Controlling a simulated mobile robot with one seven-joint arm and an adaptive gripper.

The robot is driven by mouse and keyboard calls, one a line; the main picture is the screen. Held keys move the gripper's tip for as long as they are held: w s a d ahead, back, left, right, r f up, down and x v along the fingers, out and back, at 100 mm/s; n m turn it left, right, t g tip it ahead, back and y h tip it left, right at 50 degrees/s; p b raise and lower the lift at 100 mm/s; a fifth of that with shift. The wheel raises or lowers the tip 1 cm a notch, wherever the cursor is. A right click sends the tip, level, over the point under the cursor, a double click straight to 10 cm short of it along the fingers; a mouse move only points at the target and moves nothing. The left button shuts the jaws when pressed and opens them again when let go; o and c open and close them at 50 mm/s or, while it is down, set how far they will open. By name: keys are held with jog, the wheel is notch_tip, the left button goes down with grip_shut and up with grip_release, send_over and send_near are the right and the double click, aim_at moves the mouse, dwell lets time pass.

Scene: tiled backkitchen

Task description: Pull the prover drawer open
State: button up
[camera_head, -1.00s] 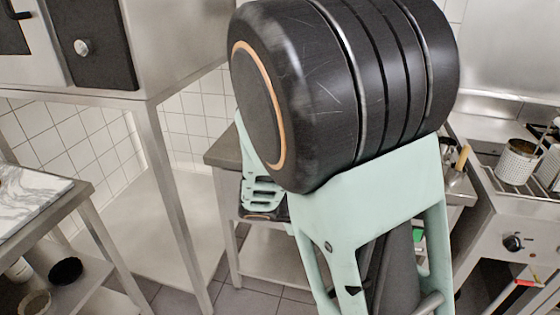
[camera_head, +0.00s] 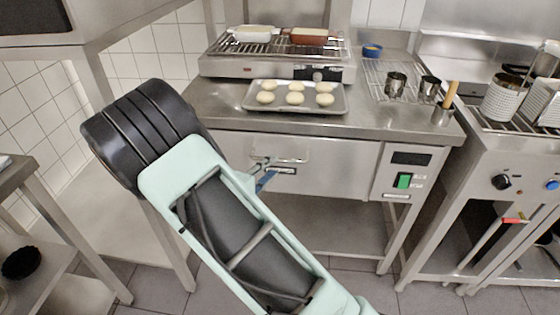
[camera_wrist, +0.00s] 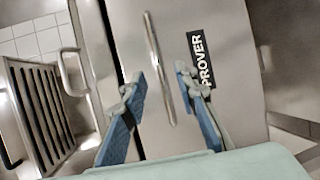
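The prover drawer (camera_head: 340,165) is a steel front under the counter, and it looks flush with the cabinet. In the wrist view the drawer front (camera_wrist: 225,110) carries a black "PROVER" label (camera_wrist: 201,60) beside a thin bar handle (camera_wrist: 158,70). My gripper (camera_head: 266,176) is in front of the drawer in the head view, partly hidden by my arm. In the wrist view my gripper (camera_wrist: 160,85) is open, with blue-padded fingers on either side of the handle. No grip on the bar shows; the remaining gap in depth is hard to tell.
A tray of pale dough pieces (camera_head: 296,111) and a grill (camera_head: 275,62) stand on the counter above. A control panel with a green switch (camera_head: 403,180) is right of the drawer. A steel table leg (camera_head: 172,245) stands at left.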

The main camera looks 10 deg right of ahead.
aim_at(279, 161)
jog(key=x, duration=0.6)
jog(key=shift+c, duration=0.4)
grip_shut()
